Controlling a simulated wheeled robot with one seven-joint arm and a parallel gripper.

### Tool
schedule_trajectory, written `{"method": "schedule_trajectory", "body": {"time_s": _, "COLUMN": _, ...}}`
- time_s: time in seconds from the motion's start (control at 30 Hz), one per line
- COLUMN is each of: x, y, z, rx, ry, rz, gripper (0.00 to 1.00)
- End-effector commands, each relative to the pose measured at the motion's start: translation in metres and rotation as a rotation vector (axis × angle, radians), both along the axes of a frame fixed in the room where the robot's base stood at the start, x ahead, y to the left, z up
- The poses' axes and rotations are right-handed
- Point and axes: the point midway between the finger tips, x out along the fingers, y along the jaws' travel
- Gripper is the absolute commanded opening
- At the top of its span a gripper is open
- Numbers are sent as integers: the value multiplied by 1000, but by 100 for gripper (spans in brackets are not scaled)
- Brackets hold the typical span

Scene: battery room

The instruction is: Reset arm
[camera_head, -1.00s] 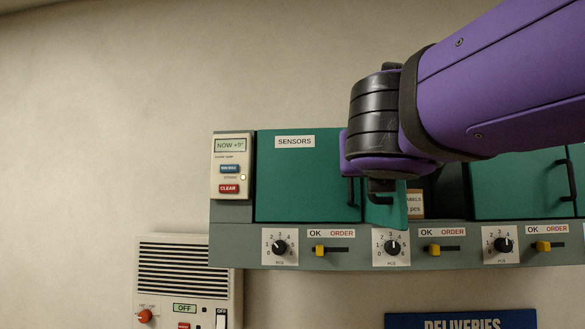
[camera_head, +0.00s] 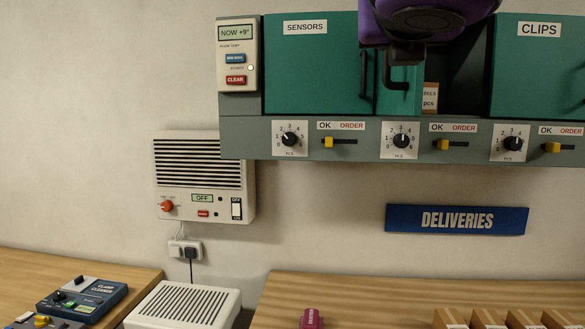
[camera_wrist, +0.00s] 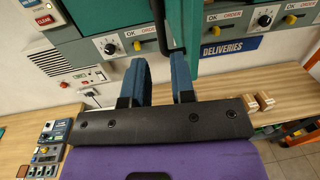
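My gripper (camera_wrist: 159,60) shows in the wrist view with its two blue fingers apart and nothing clearly held between them. A black door handle (camera_wrist: 161,24) shows beyond the fingers, running down behind the gap between them; I cannot tell whether they touch it. The handle is on a green cabinet door (camera_wrist: 212,30). In the head view, my dark wrist is at the top, in front of the middle cabinet bay. That bay's green door (camera_head: 401,92) stands swung open, and a labelled box (camera_head: 430,97) shows inside. My fingertips are not clear in the head view.
Closed SENSORS (camera_head: 310,70) and CLIPS (camera_head: 540,75) doors flank the bay. Dials and yellow sliders line the panel below. A heater (camera_head: 203,176) hangs at left, a blue DELIVERIES sign (camera_head: 457,220) at right. A wooden table (camera_head: 370,290) with several small boxes is below.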

Motion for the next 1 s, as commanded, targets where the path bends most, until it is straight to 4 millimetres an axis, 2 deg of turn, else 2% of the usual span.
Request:
{"method": "schedule_trajectory", "body": {"time_s": 0.17, "x": 4, "y": -8, "z": 3, "rx": -288, "ry": -7, "rz": 76, "gripper": 24}}
{"method": "schedule_trajectory", "body": {"time_s": 0.27, "x": 7, "y": -12, "z": -1, "rx": -562, "ry": 2, "rz": 149, "gripper": 24}}
{"method": "schedule_trajectory", "body": {"time_s": 0.37, "x": 8, "y": -16, "z": -13, "rx": -845, "ry": 24, "rz": 230, "gripper": 24}}
{"method": "schedule_trajectory", "body": {"time_s": 0.47, "x": 8, "y": -20, "z": -34, "rx": -1124, "ry": 58, "rz": 320, "gripper": 24}}
{"method": "schedule_trajectory", "body": {"time_s": 0.57, "x": 4, "y": -27, "z": -61, "rx": -1399, "ry": 100, "rz": 423, "gripper": 24}}
{"method": "schedule_trajectory", "body": {"time_s": 0.77, "x": -12, "y": -52, "z": -131, "rx": -1915, "ry": 198, "rz": 688, "gripper": 24}}
{"method": "schedule_trajectory", "body": {"time_s": 1.0, "x": -52, "y": -106, "z": -223, "rx": -2436, "ry": 306, "rz": 1146, "gripper": 24}}
